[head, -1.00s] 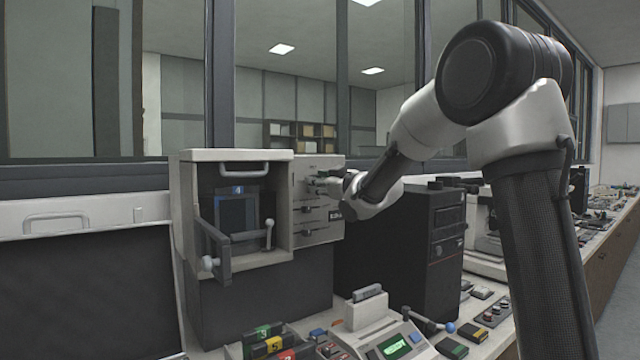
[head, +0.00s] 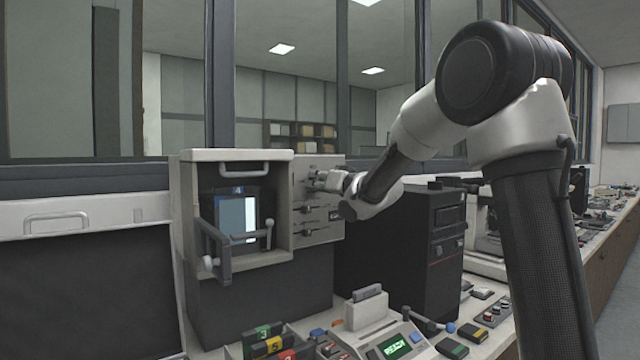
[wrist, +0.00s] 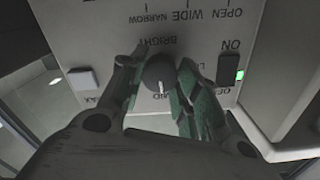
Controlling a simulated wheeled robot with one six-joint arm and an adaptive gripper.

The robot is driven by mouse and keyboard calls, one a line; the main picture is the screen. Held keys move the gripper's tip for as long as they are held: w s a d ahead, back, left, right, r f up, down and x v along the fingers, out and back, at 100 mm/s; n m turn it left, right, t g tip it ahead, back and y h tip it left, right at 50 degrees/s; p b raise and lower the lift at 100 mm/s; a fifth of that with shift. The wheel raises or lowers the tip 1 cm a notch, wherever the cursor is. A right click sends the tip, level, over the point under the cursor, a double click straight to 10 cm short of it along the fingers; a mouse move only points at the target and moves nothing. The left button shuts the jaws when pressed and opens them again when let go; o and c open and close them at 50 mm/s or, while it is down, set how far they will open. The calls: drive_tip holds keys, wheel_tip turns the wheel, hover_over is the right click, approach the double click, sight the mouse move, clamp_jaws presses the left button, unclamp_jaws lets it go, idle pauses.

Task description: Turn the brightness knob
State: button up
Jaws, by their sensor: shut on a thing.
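The brightness knob (wrist: 160,71) is a dark round knob on the light grey control panel (wrist: 98,25). In the wrist view its white pointer mark faces the bottom of the picture, near upside-down lettering that reads MID; BRIGHT is printed on the other side. My gripper (wrist: 160,78) is shut on the knob, with one finger on each side. In the head view my gripper (head: 322,182) is at the upper part of the panel, and its fingers hide the knob there. Inside the press opening, the screen (head: 238,218) shows a bright pale area on its right side.
A lever with a ball end (head: 208,263) sticks out in front of the press opening. A green light (wrist: 239,75) glows beside ON, and a white button (wrist: 83,79) sits on the panel's other side. A dark computer tower (head: 410,250) stands below my forearm.

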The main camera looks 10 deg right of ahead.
drive_tip(key=shift+f, duration=0.15)
idle(0.4)
drive_tip(key=o, duration=1.1)
drive_tip(key=shift+c, duration=0.2)
drive_tip(key=shift+s, duration=0.1)
drive_tip(key=v, duration=1.2)
